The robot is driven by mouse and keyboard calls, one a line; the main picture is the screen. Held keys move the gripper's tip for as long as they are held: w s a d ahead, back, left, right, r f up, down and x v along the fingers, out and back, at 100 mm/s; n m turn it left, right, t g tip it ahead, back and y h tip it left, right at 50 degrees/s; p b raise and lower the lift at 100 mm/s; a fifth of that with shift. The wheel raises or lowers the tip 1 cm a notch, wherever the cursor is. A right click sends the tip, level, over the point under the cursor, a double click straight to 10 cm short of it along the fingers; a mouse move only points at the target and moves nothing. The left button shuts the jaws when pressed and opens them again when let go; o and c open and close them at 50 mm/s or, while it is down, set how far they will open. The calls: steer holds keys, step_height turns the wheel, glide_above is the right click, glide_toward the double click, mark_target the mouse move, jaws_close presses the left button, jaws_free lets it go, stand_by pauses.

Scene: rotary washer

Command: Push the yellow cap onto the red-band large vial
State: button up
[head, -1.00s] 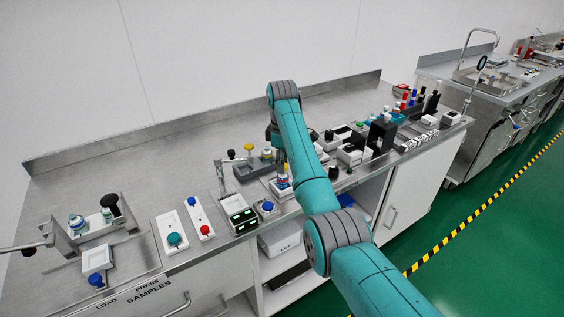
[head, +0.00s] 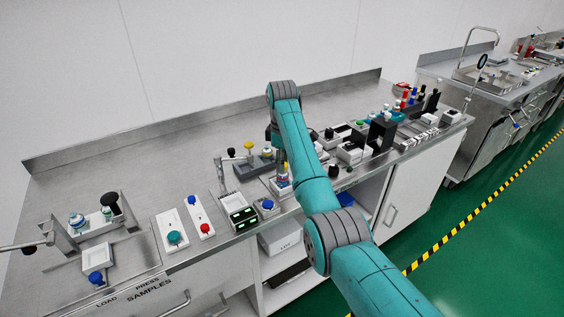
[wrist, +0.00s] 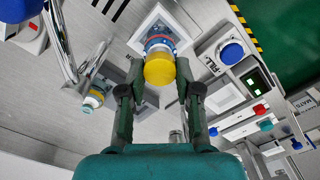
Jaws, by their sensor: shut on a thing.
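The yellow cap (wrist: 159,71) is between the fingertips of my gripper (wrist: 159,66) in the wrist view, and the gripper is shut on it. The red-band large vial (wrist: 160,38) stands directly beyond the cap, in line with it, inside a white square holder (wrist: 143,27). A blue ring and a red band show on the vial. The cap hides the vial's top, so I cannot tell how far the cap sits on it. In the head view, the vial (head: 284,183) is small and partly hidden by my arm.
A grey block (wrist: 108,74) with another vial (wrist: 92,100) is to the left in the wrist view, near a bent metal post (wrist: 62,45). A blue FILL button (wrist: 231,51) and a box with a green display (wrist: 254,82) are close on the right. The rear bench is clear.

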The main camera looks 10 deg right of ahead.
steer(key=o, duration=1)
steer(key=shift+c, duration=0.2)
steer(key=shift+r, duration=0.1)
